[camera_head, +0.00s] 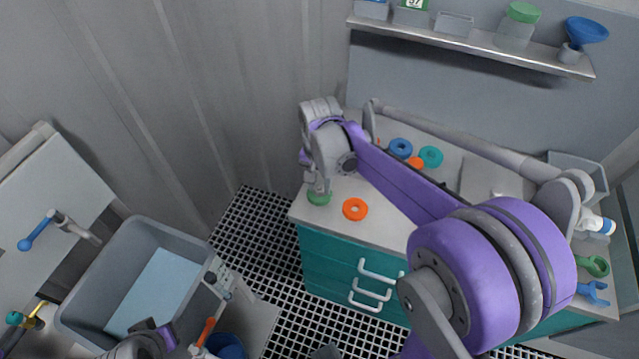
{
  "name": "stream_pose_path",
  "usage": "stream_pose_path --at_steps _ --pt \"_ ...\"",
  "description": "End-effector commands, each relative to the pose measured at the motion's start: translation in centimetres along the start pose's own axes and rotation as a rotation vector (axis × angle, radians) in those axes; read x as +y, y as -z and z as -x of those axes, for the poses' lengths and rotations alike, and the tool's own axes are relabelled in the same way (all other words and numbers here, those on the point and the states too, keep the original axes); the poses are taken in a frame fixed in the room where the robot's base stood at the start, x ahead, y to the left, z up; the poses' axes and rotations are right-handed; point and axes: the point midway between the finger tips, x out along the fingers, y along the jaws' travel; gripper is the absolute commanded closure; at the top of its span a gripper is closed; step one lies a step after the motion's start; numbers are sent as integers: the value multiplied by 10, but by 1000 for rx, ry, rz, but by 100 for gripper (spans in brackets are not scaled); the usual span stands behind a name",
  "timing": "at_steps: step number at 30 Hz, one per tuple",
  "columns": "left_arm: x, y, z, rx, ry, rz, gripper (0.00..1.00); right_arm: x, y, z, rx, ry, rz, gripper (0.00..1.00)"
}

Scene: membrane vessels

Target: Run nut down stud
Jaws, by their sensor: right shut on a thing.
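My right gripper (318,186) points down over the left end of the counter top. It is shut on a green ring (318,199) at its tips, which looks like a nut. The ring is at or just above the counter surface; I cannot tell if it touches. The fingers are small and partly hidden by the wrist. An orange ring (355,209) lies flat on the counter just right of it. I cannot make out a stud. Part of my left arm shows at the bottom left edge, but its fingers do not show.
A blue ring (400,146) and a teal ring (431,156) lie farther back on the counter (385,222). A shelf (480,46) with small containers and a blue funnel (586,31) hangs above. A grey bin (85,287) stands at the left.

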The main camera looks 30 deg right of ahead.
Motion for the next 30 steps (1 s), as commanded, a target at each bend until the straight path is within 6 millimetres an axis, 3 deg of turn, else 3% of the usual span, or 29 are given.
stream_pose_path --at_steps 23,24,30 --pt "0 -6 -6 -4 0 0 50 0 1 0 2 1 -1177 100" --pt "0 -6 -6 -4 0 0 50 0 1 0 2 1 -1201 62" --pt "0 -5 -6 -4 0 0 50 0 1 0 2 1 -1193 29"
